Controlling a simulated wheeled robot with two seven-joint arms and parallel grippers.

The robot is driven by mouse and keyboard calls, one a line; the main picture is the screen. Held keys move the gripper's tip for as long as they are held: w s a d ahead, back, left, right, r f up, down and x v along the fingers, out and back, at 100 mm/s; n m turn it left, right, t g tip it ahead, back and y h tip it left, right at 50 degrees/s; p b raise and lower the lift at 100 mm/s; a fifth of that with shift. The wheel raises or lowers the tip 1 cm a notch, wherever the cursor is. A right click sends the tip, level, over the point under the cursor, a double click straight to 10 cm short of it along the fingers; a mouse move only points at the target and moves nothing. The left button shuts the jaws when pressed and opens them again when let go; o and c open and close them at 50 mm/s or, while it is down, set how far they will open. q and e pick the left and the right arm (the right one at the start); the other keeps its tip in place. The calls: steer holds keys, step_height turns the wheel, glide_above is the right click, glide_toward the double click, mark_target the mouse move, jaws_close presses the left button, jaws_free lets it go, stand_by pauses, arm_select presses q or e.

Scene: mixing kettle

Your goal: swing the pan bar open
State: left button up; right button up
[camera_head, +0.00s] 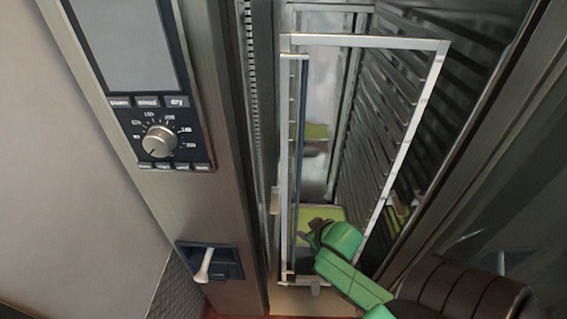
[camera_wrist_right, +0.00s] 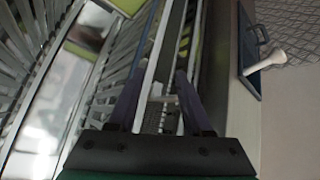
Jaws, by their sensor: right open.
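The pan bar (camera_head: 301,120) is a slim upright bar along the left side of a silver rack frame (camera_head: 418,100) inside the tall steel cabinet. My right gripper (camera_head: 311,229), on a green wrist, is at the lower part of the bar in the head view. In the right wrist view its two dark fingers (camera_wrist_right: 158,98) are apart, with a long bar (camera_wrist_right: 166,50) running between them. I cannot tell whether either finger touches it. The bar's lower part is partly hidden by the gripper. My left gripper is out of view.
The control panel (camera_head: 160,140) with a knob is on the cabinet's left front, above a white lever (camera_head: 204,266) in a dark recess. Slotted rails (camera_head: 385,125) line the chamber's right wall. A yellow-green surface (camera_head: 330,212) shows low inside.

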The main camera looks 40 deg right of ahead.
steer(key=w+d+r+t, duration=0.2)
steer(key=w+d+t, duration=0.15)
steer(key=d, duration=0.35)
steer(key=n+t+y, duration=0.2)
steer(key=n+y, duration=0.6)
steer(key=y, duration=0.6)
glide_toward(303, 112)
steer(key=b+x, duration=0.1)
steer(key=x, duration=0.2)
steer(key=b+x, duration=0.2)
steer(key=x, duration=0.1)
steer(key=b+x, duration=0.2)
steer(key=x, duration=0.2)
steer(key=shift+w+d+f, duration=0.25)
steer(key=shift+w+f, duration=0.05)
steer(key=shift+a, duration=0.1)
steer(key=shift+r, duration=0.1)
